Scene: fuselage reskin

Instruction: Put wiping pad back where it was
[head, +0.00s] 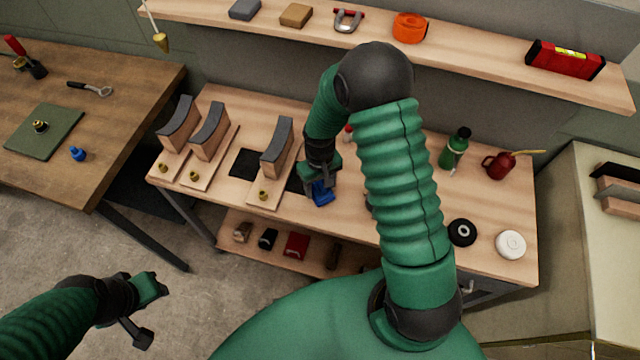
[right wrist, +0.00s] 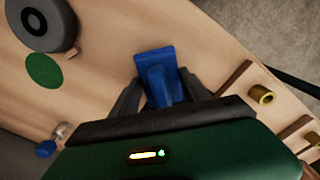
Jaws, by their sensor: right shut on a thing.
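The blue wiping pad (head: 322,194) is in my right gripper (head: 318,180), low over the front part of the middle workbench (head: 225,105). In the right wrist view the blue pad (right wrist: 157,72) stands out between the two dark fingers (right wrist: 160,98), which are shut on it. I cannot tell whether the pad touches the bench top. My left gripper (head: 145,312) is at the lower left over the floor, away from the bench and holding nothing that I can see; its finger gap is unclear.
Curved sanding blocks on wooden bases (head: 276,145) with brass knobs stand left of my right gripper. A dark square patch (head: 245,163) lies between them. A green disc (right wrist: 43,70) and a grey wheel (right wrist: 40,22) show in the wrist view. A green bottle (head: 454,149) and red can (head: 498,165) stand right.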

